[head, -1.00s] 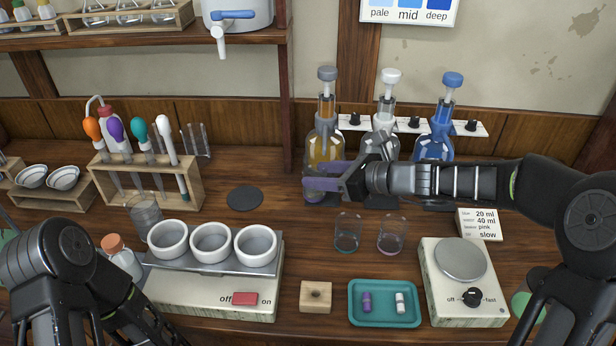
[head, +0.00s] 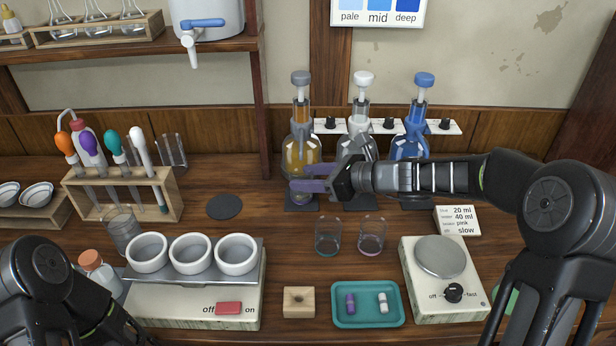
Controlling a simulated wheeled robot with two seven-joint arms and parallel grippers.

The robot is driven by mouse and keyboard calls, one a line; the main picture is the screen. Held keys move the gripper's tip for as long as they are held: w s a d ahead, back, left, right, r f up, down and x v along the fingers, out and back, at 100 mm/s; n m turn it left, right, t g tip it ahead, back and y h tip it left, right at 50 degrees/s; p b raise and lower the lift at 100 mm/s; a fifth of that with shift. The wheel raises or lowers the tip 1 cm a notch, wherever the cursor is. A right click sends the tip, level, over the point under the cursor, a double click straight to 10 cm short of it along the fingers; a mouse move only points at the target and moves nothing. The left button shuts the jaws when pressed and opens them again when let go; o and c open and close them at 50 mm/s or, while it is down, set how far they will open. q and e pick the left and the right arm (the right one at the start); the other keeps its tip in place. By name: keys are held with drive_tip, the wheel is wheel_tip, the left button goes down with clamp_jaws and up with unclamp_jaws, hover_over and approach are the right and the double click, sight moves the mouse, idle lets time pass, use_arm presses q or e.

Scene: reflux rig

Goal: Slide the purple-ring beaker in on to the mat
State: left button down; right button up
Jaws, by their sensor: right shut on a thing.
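The purple-ring beaker (head: 302,197) is at the foot of the amber bottle (head: 300,155), over the dark square mat (head: 289,205) there. My right gripper (head: 308,184), with purple fingers, reaches in from the right and is shut on it. The fingers hide most of the beaker, so I cannot tell whether its base touches the mat. My left arm shows at the lower left, but its gripper is out of view.
A teal-ring beaker (head: 328,238) and a pinkish-ring beaker (head: 372,237) stand in front of my right forearm. White and blue bottles (head: 409,147) stand right of the amber one. A round dark mat (head: 224,207) lies left, with bare wood around it.

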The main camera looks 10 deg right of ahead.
drive_tip(key=shift+f, duration=0.1)
drive_tip(key=o, duration=1.5)
drive_tip(key=shift+d, duration=0.1)
drive_tip(key=v, duration=0.7)
drive_tip(key=shift+s+d, duration=0.2)
drive_tip(key=shift+s, duration=0.1)
